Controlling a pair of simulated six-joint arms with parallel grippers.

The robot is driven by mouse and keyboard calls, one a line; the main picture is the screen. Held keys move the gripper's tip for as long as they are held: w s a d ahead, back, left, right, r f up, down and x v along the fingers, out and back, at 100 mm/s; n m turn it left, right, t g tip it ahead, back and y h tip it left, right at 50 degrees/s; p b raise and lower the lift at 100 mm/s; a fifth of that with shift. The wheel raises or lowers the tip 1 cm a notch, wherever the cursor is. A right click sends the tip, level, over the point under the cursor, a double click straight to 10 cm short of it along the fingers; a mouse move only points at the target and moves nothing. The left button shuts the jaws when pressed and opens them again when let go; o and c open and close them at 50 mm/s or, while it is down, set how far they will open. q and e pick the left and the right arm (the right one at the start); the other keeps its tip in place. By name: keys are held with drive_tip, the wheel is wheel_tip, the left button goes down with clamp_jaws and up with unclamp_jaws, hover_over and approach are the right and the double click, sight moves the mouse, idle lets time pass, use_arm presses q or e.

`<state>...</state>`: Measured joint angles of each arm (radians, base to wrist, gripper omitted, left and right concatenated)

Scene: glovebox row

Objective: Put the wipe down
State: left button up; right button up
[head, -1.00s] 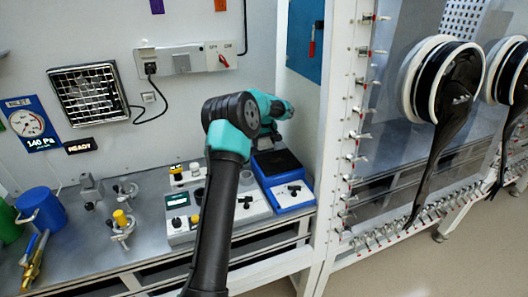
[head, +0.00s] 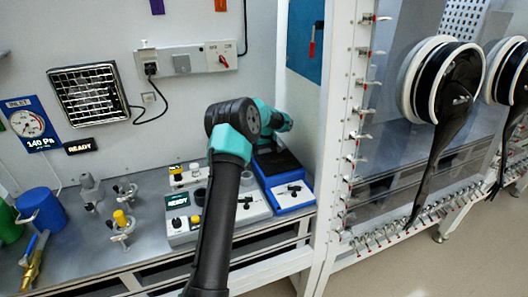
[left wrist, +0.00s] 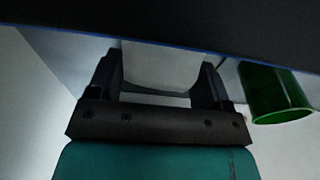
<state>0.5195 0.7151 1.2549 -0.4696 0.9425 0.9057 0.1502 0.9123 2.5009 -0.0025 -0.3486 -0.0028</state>
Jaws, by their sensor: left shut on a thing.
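In the left wrist view my left gripper (left wrist: 160,80) has its two dark fingers on either side of a pale, whitish thing, which looks like the wipe (left wrist: 163,66). The gripper is shut on it. The wipe's upper part is cut off by a dark band across the top of the picture. I cannot make out the wipe or either gripper's fingers in the head view. My right gripper is not in view.
A green mug (left wrist: 272,92) is right of the fingers in the left wrist view. In the head view, the bench holds a blue mug (head: 41,209), metal fittings (head: 122,228), a grey instrument (head: 180,236) and a blue-based device (head: 292,199). One of my arms crosses the middle.

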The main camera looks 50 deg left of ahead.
use_arm(q)
drive_tip(key=shift+f, duration=0.1)
drive_tip(key=o, duration=1.1)
drive_tip(key=r, duration=0.4)
drive_tip(key=d+r, duration=0.1)
drive_tip(key=r, duration=0.7)
drive_tip(key=shift+s+d+r, duration=0.1)
drive_tip(key=shift+s+d, duration=0.1)
drive_tip(key=shift+s, duration=0.1)
drive_tip(key=shift+r, duration=0.1)
